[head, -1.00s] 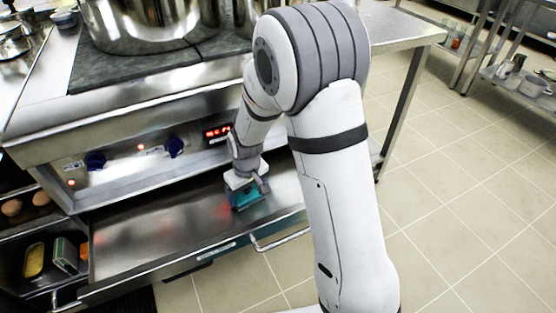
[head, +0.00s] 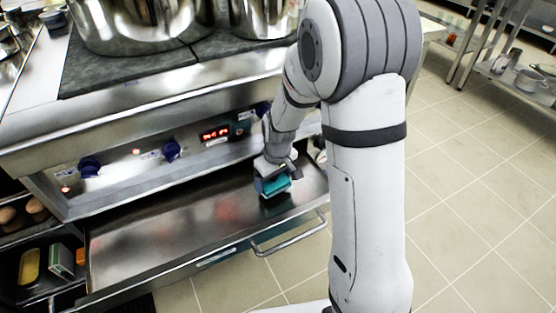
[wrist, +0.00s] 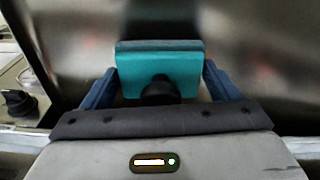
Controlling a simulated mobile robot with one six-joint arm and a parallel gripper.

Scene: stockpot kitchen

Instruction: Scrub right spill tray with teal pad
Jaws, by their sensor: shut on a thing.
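The teal pad (head: 275,186) is at the end of my arm, at the right part of the open metal spill tray (head: 140,240). In the wrist view the teal pad (wrist: 140,65) shows a black knob (wrist: 160,92) between the blue fingers. My gripper (head: 270,168) is shut on the pad, which it holds down at or close to the tray floor; contact cannot be told. Faint reddish patches, perhaps reflections, show left of the pad. My arm hides part of the tray's right end.
The range front with blue knobs (head: 171,150) and a red display (head: 214,134) overhangs the tray's back. Large steel pots (head: 140,25) stand on top. A bar handle (head: 290,238) juts from the tray front. Open tiled floor (head: 470,190) lies right.

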